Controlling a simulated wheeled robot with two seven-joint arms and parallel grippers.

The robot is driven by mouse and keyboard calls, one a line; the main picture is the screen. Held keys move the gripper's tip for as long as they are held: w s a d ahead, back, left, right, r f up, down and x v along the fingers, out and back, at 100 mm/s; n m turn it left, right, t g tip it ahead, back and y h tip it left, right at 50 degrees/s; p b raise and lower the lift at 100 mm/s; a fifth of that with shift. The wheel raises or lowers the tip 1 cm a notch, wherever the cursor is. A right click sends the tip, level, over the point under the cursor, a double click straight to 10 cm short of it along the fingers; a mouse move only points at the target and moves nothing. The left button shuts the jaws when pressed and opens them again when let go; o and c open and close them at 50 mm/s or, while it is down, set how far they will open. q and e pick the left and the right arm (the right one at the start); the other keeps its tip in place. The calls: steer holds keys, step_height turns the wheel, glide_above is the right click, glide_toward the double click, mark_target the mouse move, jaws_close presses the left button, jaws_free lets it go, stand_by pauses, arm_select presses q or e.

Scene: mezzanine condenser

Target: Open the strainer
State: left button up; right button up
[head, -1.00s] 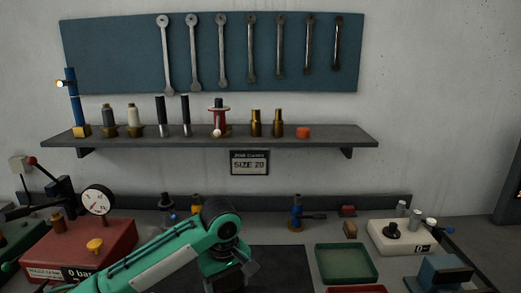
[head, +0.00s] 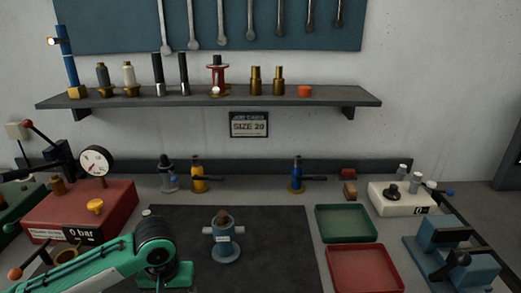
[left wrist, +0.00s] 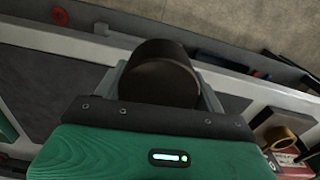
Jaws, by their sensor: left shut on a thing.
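A blue-grey flanged body (head: 223,246) with a white label and a brown piece in its top stands upright on the dark mat (head: 285,225); it looks like the strainer. My left gripper (head: 172,276) is left of it and nearer to me, apart from it. In the left wrist view the left gripper (left wrist: 163,72) is shut on a dark, thick cylindrical piece (left wrist: 158,75) with a flat round end. That piece is hidden in the head view, and I cannot tell what it is. My right gripper is not in view.
A green tray (head: 345,239) and a red tray (head: 398,272) lie right of the mat. A blue vise-like block (head: 450,235) stands at far right. A red pump box (head: 80,208) with a gauge (head: 96,160) is at left. The mat's right half is clear.

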arm_select(q)
steer(key=shift+s+a+f+m, duration=0.3)
steer(key=shift+s+a, duration=0.1)
steer(key=shift+s, duration=0.15)
steer(key=shift+s+a+f+m, duration=0.2)
steer(key=shift+s+a+f, duration=0.15)
steer(key=shift+s, duration=0.15)
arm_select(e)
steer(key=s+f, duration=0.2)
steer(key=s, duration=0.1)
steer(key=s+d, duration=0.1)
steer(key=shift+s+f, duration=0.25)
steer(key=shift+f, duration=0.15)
arm_select(q)
steer(key=shift+r, duration=0.1)
